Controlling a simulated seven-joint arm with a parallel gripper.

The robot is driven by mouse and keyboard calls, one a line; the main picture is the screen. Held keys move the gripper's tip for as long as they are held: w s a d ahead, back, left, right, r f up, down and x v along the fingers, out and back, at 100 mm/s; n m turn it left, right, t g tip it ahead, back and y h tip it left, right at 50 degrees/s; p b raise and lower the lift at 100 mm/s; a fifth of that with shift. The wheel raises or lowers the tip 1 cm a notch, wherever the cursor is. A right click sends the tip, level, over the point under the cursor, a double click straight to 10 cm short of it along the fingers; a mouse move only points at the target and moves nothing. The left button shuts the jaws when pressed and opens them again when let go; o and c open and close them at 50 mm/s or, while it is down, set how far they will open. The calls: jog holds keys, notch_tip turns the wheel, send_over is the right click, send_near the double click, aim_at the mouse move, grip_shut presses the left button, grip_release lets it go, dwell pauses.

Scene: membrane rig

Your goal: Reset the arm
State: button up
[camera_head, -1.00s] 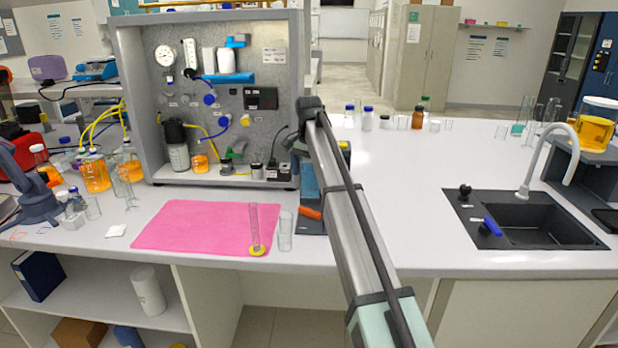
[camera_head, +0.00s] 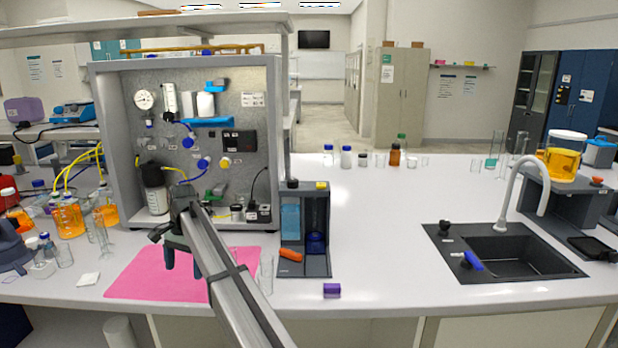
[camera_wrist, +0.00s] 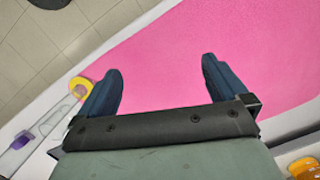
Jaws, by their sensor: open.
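My gripper (camera_head: 183,268) hangs over the pink mat (camera_head: 130,280), in front of the membrane rig (camera_head: 108,150). Its two dark blue fingers point down, apart, with nothing between them. In the wrist view, my gripper (camera_wrist: 160,80) is open above the bare pink mat (camera_wrist: 190,45). The rig is an upright grey panel with a gauge (camera_head: 144,99), blue valve knobs and a dark-capped vessel (camera_head: 155,190). My arm hides part of the mat and the panel's lower front.
A clear glass vessel (camera_head: 266,275) stands just right of my arm. A grey stand (camera_head: 317,235) with an orange-handled tool (camera_head: 290,255) is beside the rig. The bench between stand and sink (camera_head: 505,250) is clear.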

jog(key=s+a+f+n+g, duration=0.1)
jog(key=s+a+f, duration=0.95)
jog(key=s, duration=0.35)
jog(key=s+d+f+h, duration=0.1)
jog(key=s+d+f, duration=0.25)
jog(key=f, duration=0.45)
jog(key=s+d+f+h, duration=0.15)
jog(key=d+f, duration=0.25)
jog(key=f, duration=0.5)
jog(key=s+d+f+n+g, duration=0.1)
jog(key=s+d+f, duration=0.2)
jog(key=d+f, duration=0.7)
jog(key=s+d+f, duration=0.2)
jog(key=d+f, duration=0.3)
jog(key=d, duration=0.8)
jog(key=s+d+f+n+g, duration=0.1)
jog(key=s+d+f, duration=0.2)
jog(key=d+f, duration=0.7)
jog(key=s+d+f+g+y, duration=0.1)
jog(key=s+d, duration=1)
jog(key=s+d+f+n+g, duration=0.1)
jog(key=s+d+f, duration=0.1)
jog(key=s+d, duration=0.9)
jog(key=shift+s+d+f+y, duration=0.25)
jog(key=shift+s+d+y, duration=0.1)
